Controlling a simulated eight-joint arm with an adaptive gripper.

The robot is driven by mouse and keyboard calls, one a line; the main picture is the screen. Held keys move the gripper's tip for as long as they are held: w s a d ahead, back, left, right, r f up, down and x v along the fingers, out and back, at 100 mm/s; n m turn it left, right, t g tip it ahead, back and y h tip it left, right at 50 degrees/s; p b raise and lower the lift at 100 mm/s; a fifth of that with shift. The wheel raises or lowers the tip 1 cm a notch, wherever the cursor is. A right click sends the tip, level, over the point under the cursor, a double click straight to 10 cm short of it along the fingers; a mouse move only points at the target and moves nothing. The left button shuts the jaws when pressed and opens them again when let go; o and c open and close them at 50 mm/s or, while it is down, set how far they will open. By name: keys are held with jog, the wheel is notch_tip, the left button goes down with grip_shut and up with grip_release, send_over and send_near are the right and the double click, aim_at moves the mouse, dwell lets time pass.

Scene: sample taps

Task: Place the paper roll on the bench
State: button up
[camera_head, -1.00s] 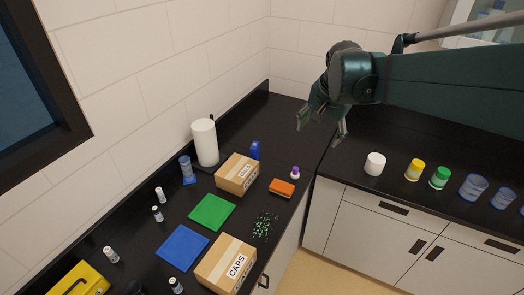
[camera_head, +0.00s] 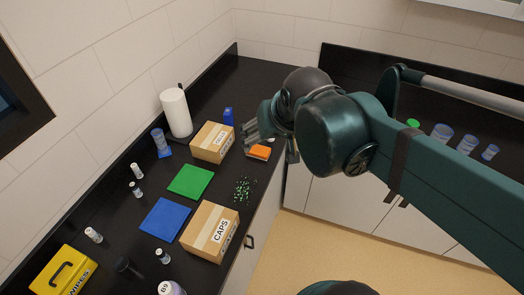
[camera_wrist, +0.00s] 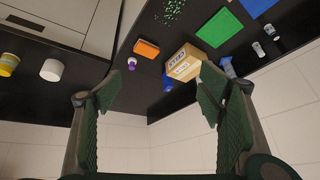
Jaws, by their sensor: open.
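The paper roll (camera_head: 175,112) is a tall white cylinder standing upright on the black bench (camera_head: 209,92), close to the tiled wall, with a dark piece showing behind its top. I cannot make it out in the wrist view. My gripper (camera_head: 270,138) is open, above the bench edge to the right of the roll and apart from it. In the wrist view my gripper (camera_wrist: 160,88) has its two green fingers spread, with nothing held between them.
An orange block (camera_head: 259,152) is partly behind my gripper. Green and blue mats and a CAPS box (camera_head: 210,231) lie nearer. Bare bench shows behind the roll.

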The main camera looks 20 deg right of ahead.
jog(key=shift+s+a+f+n+t, duration=0.15)
jog(key=shift+s+a+f+n, duration=0.3)
jog(key=shift+s, duration=0.2)
jog(key=shift+s+a+f+n+t, duration=0.1)
jog(key=shift+s+a+f+n, duration=0.25)
jog(key=shift+s+a, duration=0.25)
jog(key=shift+s+a+f+n+t, duration=0.15)
jog(key=shift+s+a+f+n, duration=0.25)
jog(key=shift+s, duration=0.35)
